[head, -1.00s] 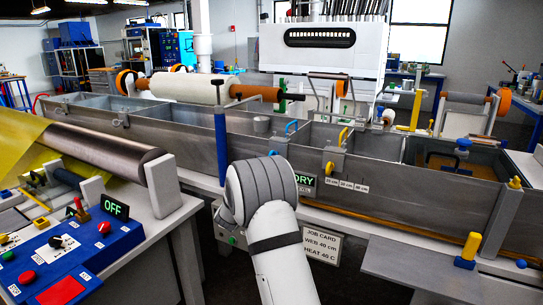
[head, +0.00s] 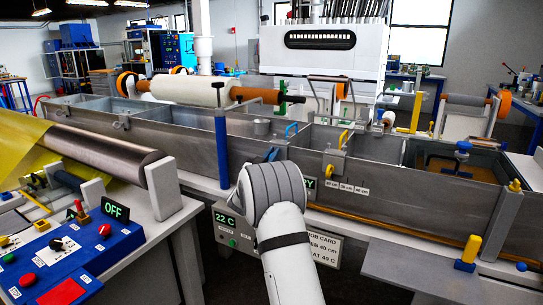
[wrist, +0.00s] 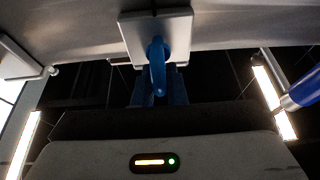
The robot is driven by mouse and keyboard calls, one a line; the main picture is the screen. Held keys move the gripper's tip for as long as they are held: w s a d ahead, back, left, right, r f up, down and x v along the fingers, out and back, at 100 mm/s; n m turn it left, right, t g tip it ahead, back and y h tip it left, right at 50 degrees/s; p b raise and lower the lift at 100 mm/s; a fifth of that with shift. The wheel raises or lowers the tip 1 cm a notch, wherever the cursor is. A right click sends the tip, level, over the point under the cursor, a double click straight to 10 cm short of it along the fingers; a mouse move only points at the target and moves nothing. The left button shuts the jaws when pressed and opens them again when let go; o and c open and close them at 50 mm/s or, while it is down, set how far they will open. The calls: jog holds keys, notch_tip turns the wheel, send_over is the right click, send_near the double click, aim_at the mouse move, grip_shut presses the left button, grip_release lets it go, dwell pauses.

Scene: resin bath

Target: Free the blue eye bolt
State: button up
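The blue eye bolt (wrist: 157,66) hangs from a light square plate (wrist: 130,38) near the top middle of the wrist view, seen from below. My gripper (wrist: 159,88) points at it from below, with blue finger parts showing to the left and right of the bolt's lower end. The fingers look apart, and I see no clear contact with the bolt. In the head view my white and grey arm reaches toward the front wall of the long metal bath (head: 400,190). There the arm hides the eye bolt and most of the gripper.
A blue post (head: 221,145) stands just left of my arm. A job card (head: 325,247) and a 22 C display (head: 225,219) are partly behind the arm. A blue control panel (head: 60,255) and a roller (head: 110,155) are at left. A grey shelf (head: 430,268) is at right.

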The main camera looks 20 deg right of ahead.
grip_shut()
jog(key=shift+a, duration=0.2)
jog(key=shift+d+n, duration=0.15)
jog(key=shift+n, duration=0.15)
jog(key=shift+n+t, duration=0.3)
jog(key=shift+t, duration=0.1)
jog(key=shift+w+a+f+n+t+y+p, duration=0.15)
jog(key=shift+n+t+y, duration=0.3)
jog(key=shift+n+y, duration=1.15)
jog(key=shift+w+a+f+n+t+y+p, duration=0.1)
jog(key=shift+w+n+t+y+p, duration=0.2)
jog(key=shift+n, duration=2.5)
jog(key=shift+w+a+f+n+t+y+p, duration=0.15)
jog(key=shift+n+t+y, duration=0.7)
jog(key=shift+n, duration=1.35)
jog(key=shift+g+y, duration=0.25)
jog(key=shift+g, duration=0.15)
jog(key=shift+o, duration=2.2)
grip_release()
